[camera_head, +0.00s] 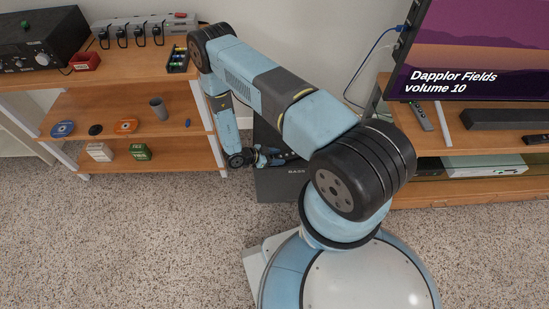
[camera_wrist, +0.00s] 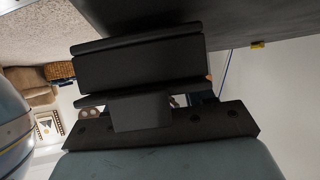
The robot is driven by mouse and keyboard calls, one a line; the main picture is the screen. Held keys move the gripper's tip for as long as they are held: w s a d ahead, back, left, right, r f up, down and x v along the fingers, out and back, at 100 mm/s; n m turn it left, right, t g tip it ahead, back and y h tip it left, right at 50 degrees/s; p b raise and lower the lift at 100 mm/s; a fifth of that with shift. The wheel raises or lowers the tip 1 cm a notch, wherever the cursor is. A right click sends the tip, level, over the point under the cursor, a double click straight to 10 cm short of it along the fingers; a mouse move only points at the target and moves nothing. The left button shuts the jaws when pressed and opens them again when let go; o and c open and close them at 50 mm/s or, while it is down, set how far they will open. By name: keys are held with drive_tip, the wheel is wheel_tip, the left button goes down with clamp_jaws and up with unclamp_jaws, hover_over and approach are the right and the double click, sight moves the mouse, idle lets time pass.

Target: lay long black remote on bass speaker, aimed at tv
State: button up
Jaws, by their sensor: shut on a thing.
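The black bass speaker (camera_head: 275,187) stands on the carpet between the two wooden furniture pieces, its top partly hidden by my arm. My gripper (camera_head: 272,157) is low over or beside the speaker's top; I cannot tell whether it touches. It is shut on a dark thing, taken as the long black remote, whose outline blends into the jaws and speaker. In the wrist view a dark block (camera_wrist: 140,66) sits between the dark jaw edges, with a large dark surface close beyond. The tv (camera_head: 480,45) is at the upper right, showing a purple title picture.
A wooden shelf (camera_head: 135,102) with power strip, discs, cup and small boxes stands left. The tv stand (camera_head: 470,188) at right carries a grey remote (camera_head: 421,117), a soundbar (camera_head: 505,118) and a small black device (camera_head: 536,139). Carpet in front is clear.

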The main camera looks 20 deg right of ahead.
drive_tip(key=shift+f, duration=0.2)
drive_tip(key=o, duration=1.1)
drive_tip(key=shift+r, duration=0.1)
drive_tip(key=v, duration=1.2)
